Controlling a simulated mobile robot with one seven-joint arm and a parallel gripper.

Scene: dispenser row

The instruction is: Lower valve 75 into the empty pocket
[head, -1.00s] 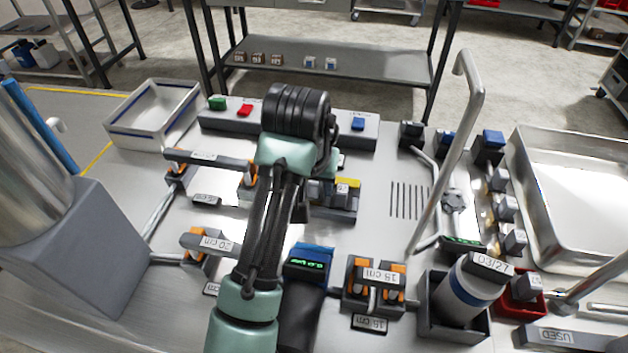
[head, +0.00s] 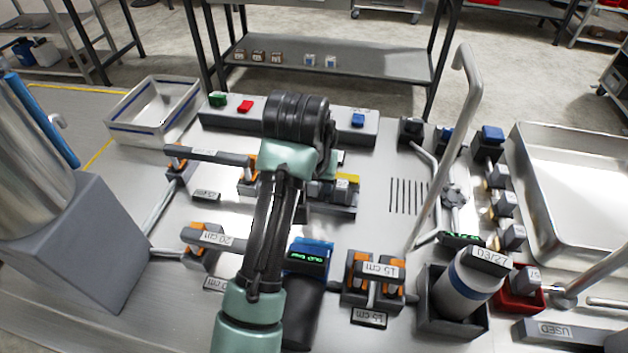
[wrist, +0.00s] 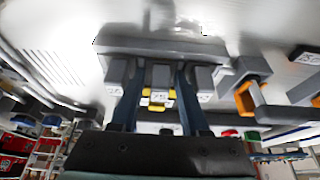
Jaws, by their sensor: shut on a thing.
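In the wrist view my gripper (wrist: 158,72) has its two blue fingers on either side of a small grey block with a white label and yellow marks (wrist: 160,76). I take this for valve 75, but its label is too blurred to read. Similar labelled grey blocks stand to the left (wrist: 116,76) and right (wrist: 204,77) of the fingers, close to a grey holder (wrist: 160,46). In the head view the dark holder (head: 340,199) with a yellow top part shows just right of my arm. My arm hides the gripper and the valve there. The empty pocket cannot be made out.
Orange-and-grey clamp stands labelled 15 cm (head: 375,280) and 20 cm (head: 207,240) stand nearby. A white bottle (head: 466,285) in a dark box, a tall bent metal pipe (head: 440,150) and a metal tray (head: 585,205) are to the right. A button bar (head: 290,118) lies behind.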

